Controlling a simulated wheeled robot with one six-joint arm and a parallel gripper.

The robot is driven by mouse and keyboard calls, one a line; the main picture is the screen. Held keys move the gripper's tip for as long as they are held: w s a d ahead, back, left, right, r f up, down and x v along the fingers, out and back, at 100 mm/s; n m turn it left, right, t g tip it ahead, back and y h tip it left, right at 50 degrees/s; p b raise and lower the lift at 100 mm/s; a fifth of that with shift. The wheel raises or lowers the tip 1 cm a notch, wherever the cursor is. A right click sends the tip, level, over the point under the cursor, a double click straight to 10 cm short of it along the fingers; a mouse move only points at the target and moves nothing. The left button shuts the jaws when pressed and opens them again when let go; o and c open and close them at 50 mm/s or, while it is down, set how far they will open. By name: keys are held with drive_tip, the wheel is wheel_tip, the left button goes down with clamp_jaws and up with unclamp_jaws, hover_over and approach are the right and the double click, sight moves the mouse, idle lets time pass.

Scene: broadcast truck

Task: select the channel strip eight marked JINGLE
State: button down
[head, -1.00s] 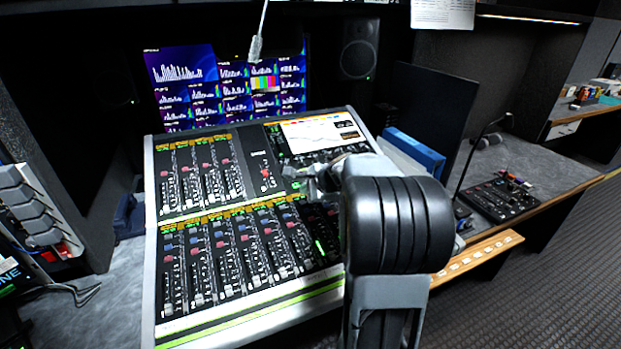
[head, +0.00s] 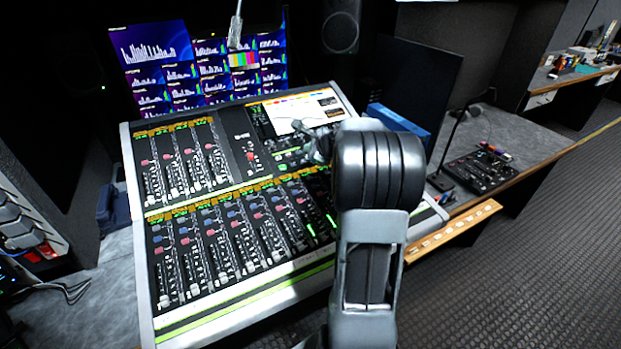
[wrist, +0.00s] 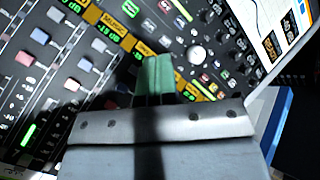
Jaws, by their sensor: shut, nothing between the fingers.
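The mixing console (head: 245,322) stands tilted on the desk in the head view, with an upper and a lower bank of channel strips (head: 205,250). The strips at the right of the lower bank are partly behind my arm. In the head view I cannot read which strip is marked JINGLE. My gripper (wrist: 155,78) is shut and empty, its green fingertips over the console by a row of amber-lit labels (wrist: 117,25). One label seems to read MUSIC; the label by the fingertips is partly covered. I cannot tell whether the tips touch the panel.
Monitor screens (head: 155,55) and a hanging gooseneck (head: 235,30) stand behind the console. A blue binder (head: 400,122) is right of it, also in the wrist view (wrist: 277,120). A small mixer (head: 480,170) sits on the right desk. The floor at right is clear.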

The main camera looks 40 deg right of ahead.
drive_tip(key=b, duration=0.7)
hover_over(309, 182)
drive_tip(key=shift+f, duration=4.25)
drive_tip(key=shift+f, duration=0.1)
drive_tip(key=shift+f+b, duration=0.3)
drive_tip(key=shift+w+f+b, duration=0.1)
drive_tip(key=shift+f+b, duration=0.25)
drive_tip(key=shift+f, duration=0.05)
drive_tip(key=shift+r, duration=0.1)
drive_tip(key=shift+r+p, duration=0.6)
drive_tip(key=shift+r, duration=0.15)
drive_tip(key=r+p, duration=0.2)
drive_tip(key=r, duration=0.1)
drive_tip(key=s+r+p, duration=0.1)
drive_tip(key=r+p, duration=0.1)
